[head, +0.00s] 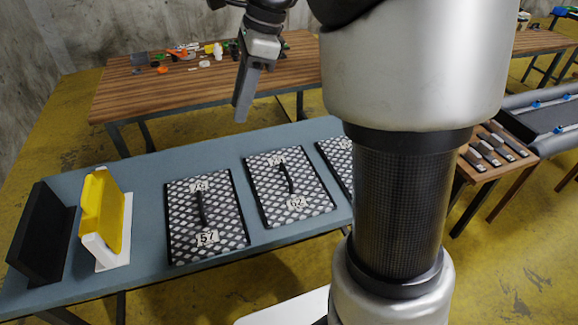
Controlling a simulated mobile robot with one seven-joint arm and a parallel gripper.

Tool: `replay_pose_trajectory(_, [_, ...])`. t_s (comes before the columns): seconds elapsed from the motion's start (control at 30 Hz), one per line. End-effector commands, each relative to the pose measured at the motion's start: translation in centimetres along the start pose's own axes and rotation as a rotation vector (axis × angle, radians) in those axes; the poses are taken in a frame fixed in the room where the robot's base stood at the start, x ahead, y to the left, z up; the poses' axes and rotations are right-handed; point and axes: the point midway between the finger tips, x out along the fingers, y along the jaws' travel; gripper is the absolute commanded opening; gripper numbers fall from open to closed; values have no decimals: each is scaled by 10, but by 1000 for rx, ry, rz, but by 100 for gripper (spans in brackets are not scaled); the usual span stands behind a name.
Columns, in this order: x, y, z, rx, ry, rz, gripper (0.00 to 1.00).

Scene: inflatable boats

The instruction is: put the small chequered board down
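Three black-and-white chequered boards with dark handles lie flat on the blue-grey table (140,172). The left board (181,240) has a label that reads 57. The middle board (318,195) has a label that reads 62. The right board (341,155) is partly hidden behind my arm. I cannot tell which one is the small board. My gripper (241,112) hangs above the far side of the table, seen edge-on, pointing down and apart from the boards. No board shows in it. I cannot tell whether its fingers are apart.
A yellow panel in a white stand (104,215) and a black block (40,232) stand at the table's left end. A wooden table (190,90) with small loose items is behind. A wooden side table (480,172) holds several grey-and-black pieces. A dark inflatable boat is at right.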

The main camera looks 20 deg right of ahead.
Motion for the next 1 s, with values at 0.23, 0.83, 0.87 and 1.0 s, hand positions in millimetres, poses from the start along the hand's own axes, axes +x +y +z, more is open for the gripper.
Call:
replay_pose_trajectory(0.23, [-29,113,-15,-876,173,-162,31])
replay_pose_trajectory(0.83, [-8,195,-50,-1737,596,-117,31])
replay_pose_trajectory(0.87, [-8,195,-50,-1737,595,-117,31])
replay_pose_trajectory(1.0, [-12,195,-49,-1735,594,-118,31])
